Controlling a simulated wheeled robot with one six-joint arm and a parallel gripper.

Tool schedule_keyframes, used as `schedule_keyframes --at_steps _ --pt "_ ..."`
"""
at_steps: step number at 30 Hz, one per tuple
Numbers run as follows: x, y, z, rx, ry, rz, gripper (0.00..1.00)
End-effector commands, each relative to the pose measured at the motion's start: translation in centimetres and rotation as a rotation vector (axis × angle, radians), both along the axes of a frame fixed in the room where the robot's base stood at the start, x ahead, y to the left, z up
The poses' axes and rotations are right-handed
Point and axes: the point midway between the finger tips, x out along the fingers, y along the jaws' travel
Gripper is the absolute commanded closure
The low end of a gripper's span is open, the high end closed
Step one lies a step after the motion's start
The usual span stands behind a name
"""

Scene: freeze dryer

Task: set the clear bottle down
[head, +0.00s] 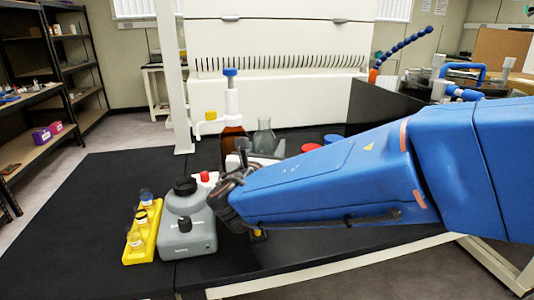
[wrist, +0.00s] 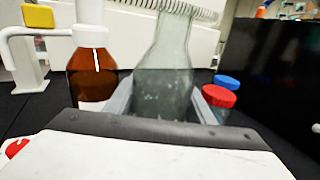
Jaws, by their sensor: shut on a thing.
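The clear bottle (wrist: 165,72) is a greyish, see-through flask with a narrow neck, and it stands about upright in the wrist view. My gripper (wrist: 161,104) is shut on its lower body, with one grey finger on each side. In the head view the clear bottle (head: 264,140) shows above and behind my blue arm, which hides its lower part and most of my gripper. Its base is hidden in both views, so I cannot tell whether it touches the black bench top (head: 95,205).
An amber bottle with a white dispenser (wrist: 91,70) stands close left of the clear bottle. Red-capped (wrist: 219,97) and blue-capped (wrist: 227,82) containers are close right. A grey jug (head: 187,225) and a yellow vial rack (head: 143,235) stand nearer. The bench's left side is clear.

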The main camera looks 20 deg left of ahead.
Motion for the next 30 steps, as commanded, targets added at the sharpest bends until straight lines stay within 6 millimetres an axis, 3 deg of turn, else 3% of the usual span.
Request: schedule_keyframes --at_steps 9,15,30 --pt "0.0 0.0 5.7 0.004 -0.002 0.0 0.83" --pt "0.0 0.0 8.3 0.003 -0.002 -0.001 0.83" --pt "0.0 0.0 9.1 0.0 -0.001 0.0 0.83"
